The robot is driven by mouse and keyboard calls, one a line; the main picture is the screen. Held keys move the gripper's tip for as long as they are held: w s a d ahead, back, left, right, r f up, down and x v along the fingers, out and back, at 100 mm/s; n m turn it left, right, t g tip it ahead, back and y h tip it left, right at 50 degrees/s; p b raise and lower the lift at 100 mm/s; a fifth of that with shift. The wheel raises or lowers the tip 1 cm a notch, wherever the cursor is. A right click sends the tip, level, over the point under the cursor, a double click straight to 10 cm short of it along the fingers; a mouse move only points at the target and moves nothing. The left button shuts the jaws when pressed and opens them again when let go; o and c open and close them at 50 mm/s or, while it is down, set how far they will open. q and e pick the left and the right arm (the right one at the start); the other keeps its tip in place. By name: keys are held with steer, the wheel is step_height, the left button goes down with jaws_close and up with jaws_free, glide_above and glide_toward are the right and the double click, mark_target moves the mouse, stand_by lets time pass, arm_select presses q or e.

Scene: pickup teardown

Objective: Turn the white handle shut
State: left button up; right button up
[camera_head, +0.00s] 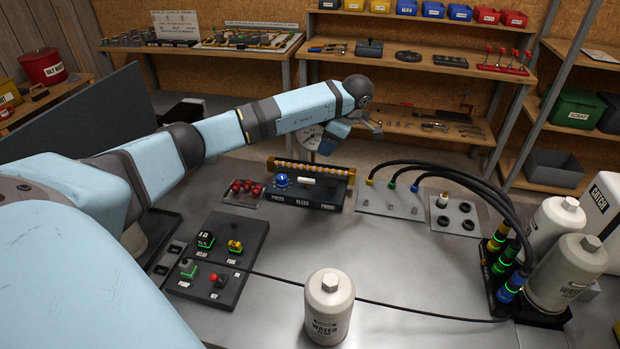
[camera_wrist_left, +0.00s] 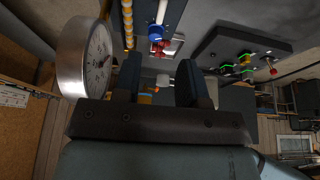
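The white handle (camera_head: 307,181) lies nearly level across the middle of a dark panel (camera_head: 317,204) labelled PRESS, BLEED and PRIME, just above the BLEED label. A blue knob (camera_head: 282,181) sits to its left. In the left wrist view, a white piece that looks like the handle (camera_wrist_left: 162,12) shows at the top, beyond the blue knob (camera_wrist_left: 156,32). My left gripper (camera_head: 345,136) is above and behind the panel, apart from the handle. Its two fingers are spread with nothing held between them in the left wrist view (camera_wrist_left: 160,68). My right gripper is out of view.
A round gauge (camera_wrist_left: 98,60) stands close beside my left gripper. A yellow-banded rail (camera_head: 308,168) runs behind the panel. Red parts (camera_head: 247,187) lie left of it, and a hose plate (camera_head: 390,202) lies right. A white water canister (camera_head: 330,308) stands in front.

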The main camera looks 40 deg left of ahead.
mark_target(307, 179)
arm_select(q)
steer(key=p+x, duration=0.2)
steer(key=x, duration=0.9)
steer(key=shift+s+a+f, duration=0.1)
steer(key=shift+s+f, duration=0.1)
steer(key=shift+f, duration=0.2)
steer(key=shift+s+a+f, duration=0.1)
steer(key=shift+a+f, duration=0.15)
steer(key=shift+f, duration=0.3)
jaws_close()
